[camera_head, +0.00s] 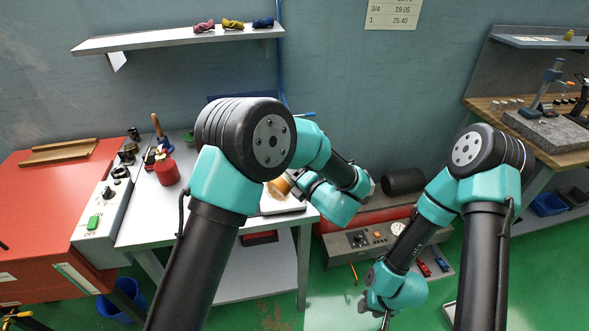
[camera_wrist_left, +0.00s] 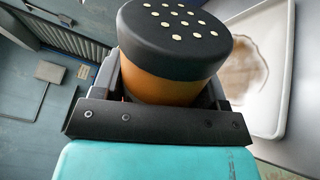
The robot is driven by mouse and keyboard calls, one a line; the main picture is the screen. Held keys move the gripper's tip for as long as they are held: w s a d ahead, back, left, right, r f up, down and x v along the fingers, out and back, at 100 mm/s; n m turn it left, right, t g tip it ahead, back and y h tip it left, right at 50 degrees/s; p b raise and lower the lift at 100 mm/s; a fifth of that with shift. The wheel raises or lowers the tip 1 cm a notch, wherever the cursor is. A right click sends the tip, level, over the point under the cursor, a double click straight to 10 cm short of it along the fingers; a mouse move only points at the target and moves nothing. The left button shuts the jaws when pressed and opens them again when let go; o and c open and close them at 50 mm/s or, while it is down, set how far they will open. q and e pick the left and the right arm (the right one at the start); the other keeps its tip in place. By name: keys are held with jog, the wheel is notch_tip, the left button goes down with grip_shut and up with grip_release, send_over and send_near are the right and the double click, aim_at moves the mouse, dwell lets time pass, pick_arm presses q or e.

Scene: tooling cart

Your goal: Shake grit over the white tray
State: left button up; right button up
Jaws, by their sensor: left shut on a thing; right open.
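The grit shaker (camera_wrist_left: 172,50) has an amber body and a black cap dotted with pale holes. My left gripper (camera_wrist_left: 165,92) is shut around its body in the left wrist view, with the cap facing that camera. In the head view the shaker (camera_head: 279,187) shows as a small amber patch, partly hidden by my left arm. The white tray (camera_wrist_left: 268,118) lies beyond it at the right of the wrist view, with a brown grit patch on its floor. The tray's edge (camera_head: 289,208) also shows on the bench in the head view. My right gripper (camera_head: 384,318) is low, open and empty, over the floor area.
A red canister (camera_head: 167,171) and a wooden-handled brush (camera_head: 160,133) stand on the bench, left of my left arm. A grey control box (camera_head: 97,216) with a green button is farther left. A dark cylinder (camera_head: 403,181) lies on a machine right of the tray.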

aim_at(283, 184)
pick_arm(q)
jog(key=m, duration=0.2)
jog(key=s+a+f+m, duration=0.1)
jog(key=m, duration=0.1)
jog(key=shift+s+a, duration=0.1)
jog(key=shift+a, duration=0.05)
jog(key=m, duration=0.2)
jog(key=s+a+f+m, duration=0.1)
jog(key=m, duration=0.1)
jog(key=shift+s+a, duration=0.1)
jog(key=shift+a, duration=0.05)
dwell(0.8)
jog(key=shift+w+a, duration=0.2)
jog(key=shift+w, duration=0.95)
jog(key=shift+w+a, duration=0.2)
jog(key=shift+w, duration=0.9)
jog(key=shift+w+a, duration=0.25)
jog(key=shift+w, duration=0.85)
jog(key=shift+w+a, duration=0.2)
jog(key=shift+w, duration=0.9)
jog(key=shift+w, duration=0.1)
jog(key=shift+w+a, duration=0.25)
jog(key=shift+w, duration=0.85)
jog(key=shift+w+a, duration=0.2)
jog(key=shift+w, duration=0.85)
